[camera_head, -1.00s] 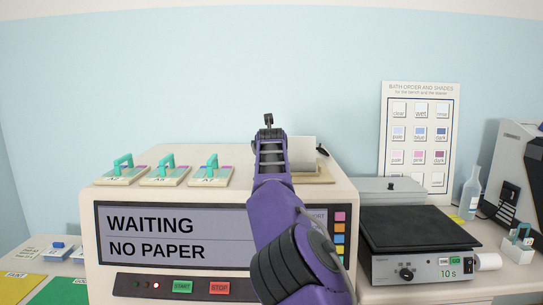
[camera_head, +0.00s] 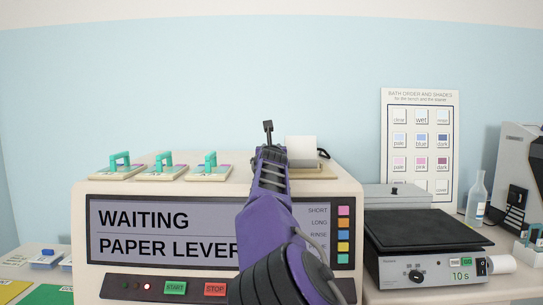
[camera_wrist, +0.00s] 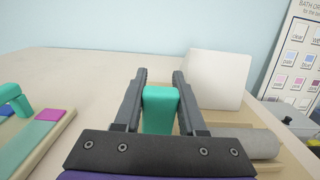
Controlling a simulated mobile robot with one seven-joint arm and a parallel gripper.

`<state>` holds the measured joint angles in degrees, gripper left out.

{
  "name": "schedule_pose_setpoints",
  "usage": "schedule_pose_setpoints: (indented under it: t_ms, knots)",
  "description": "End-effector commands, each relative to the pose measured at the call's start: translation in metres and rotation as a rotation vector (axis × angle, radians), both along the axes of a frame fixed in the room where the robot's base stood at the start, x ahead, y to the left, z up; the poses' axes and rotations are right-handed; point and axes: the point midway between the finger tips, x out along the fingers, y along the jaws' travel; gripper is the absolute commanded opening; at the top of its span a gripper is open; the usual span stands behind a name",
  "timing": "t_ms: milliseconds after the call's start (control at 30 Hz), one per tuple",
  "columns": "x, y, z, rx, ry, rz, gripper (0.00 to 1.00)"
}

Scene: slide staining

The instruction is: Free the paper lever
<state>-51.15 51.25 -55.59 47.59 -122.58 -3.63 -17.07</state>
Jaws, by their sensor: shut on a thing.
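In the wrist view, my gripper (camera_wrist: 160,80) has its two dark fingers on either side of a teal block (camera_wrist: 161,110) and is shut on it. The block may be the paper lever's handle; its lower part is hidden by the gripper body. Beside it to the right stand a white sheet (camera_wrist: 217,78) and a pale roll (camera_wrist: 255,143) on a beige tray. In the head view, my purple arm covers the fingertips and the block. The white paper (camera_head: 301,150) shows just right of the arm on top of the machine (camera_head: 75,235).
The machine's screen (camera_head: 165,235) reads WAITING and PAPER LEVER, partly covered by my arm. Several teal-handled slide racks (camera_head: 209,166) sit on the machine's top left. At the right are a hot plate (camera_head: 425,230), a bottle (camera_head: 476,200) and a wall chart (camera_head: 421,95).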

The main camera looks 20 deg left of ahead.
Motion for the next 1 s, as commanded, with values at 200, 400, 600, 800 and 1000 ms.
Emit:
schedule_pose_setpoints:
  t_ms: [200, 400, 600, 800, 1000]
  knots:
    - [-0.0018, -0.0019, 0.0002, 0.016, -0.042, -0.001, 0.00]
    - [-0.0029, -0.0022, 0.0010, 0.020, -0.070, 0.000, 0.00]
    - [-0.0036, -0.0020, 0.0014, 0.023, -0.084, 0.000, 0.00]
    - [-0.0040, -0.0015, 0.0020, 0.023, -0.090, 0.000, 0.00]
    - [-0.0041, -0.0014, 0.0021, 0.023, -0.090, 0.001, 0.00]
